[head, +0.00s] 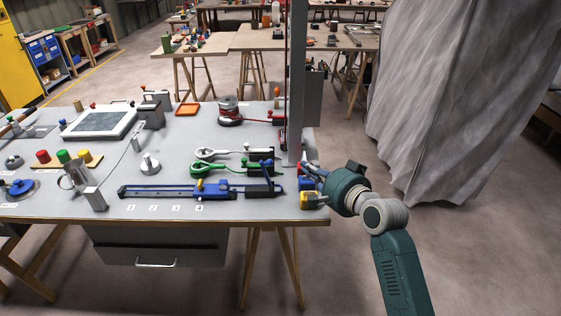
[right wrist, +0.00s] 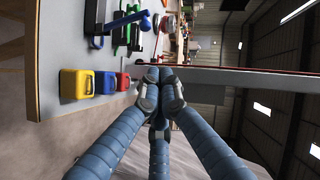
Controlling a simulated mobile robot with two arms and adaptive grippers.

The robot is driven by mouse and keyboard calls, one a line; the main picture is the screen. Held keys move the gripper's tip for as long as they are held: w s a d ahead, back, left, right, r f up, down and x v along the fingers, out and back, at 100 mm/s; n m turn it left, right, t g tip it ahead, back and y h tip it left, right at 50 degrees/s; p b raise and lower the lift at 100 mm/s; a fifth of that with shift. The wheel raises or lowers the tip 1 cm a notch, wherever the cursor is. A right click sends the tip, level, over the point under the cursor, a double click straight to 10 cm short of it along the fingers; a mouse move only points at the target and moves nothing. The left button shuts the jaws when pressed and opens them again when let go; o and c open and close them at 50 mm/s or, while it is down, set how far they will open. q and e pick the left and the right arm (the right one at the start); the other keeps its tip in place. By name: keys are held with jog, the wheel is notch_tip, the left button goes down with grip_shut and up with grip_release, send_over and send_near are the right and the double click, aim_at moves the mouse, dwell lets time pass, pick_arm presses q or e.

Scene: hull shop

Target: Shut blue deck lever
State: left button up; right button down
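The blue deck lever unit (head: 306,184) sits at the table's right edge, between a red unit (head: 302,169) and a yellow unit (head: 309,201). My fingers partly cover it there. It also shows in the right wrist view (right wrist: 105,83), between the yellow and red units. Its lever angle is too small to read. My right gripper (head: 312,170) is just right of the row, beside the table edge. In the right wrist view its blue fingers come together at the tips (right wrist: 158,84), with nothing visible between them. My left gripper is not in view.
A grey post (head: 297,90) rises behind the row, close to my right gripper. A blue slide rail (head: 170,190) and green-handled tool (head: 215,169) lie left of the row. A grey draped sheet (head: 450,100) hangs at the right. Floor right of the table is clear.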

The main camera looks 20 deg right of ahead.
jog(key=a+f+p+x, duration=0.1)
jog(key=a+p+x, duration=0.1)
jog(key=x, duration=1)
jog(key=shift+s+a, duration=0.2)
jog(key=shift+a, duration=0.05)
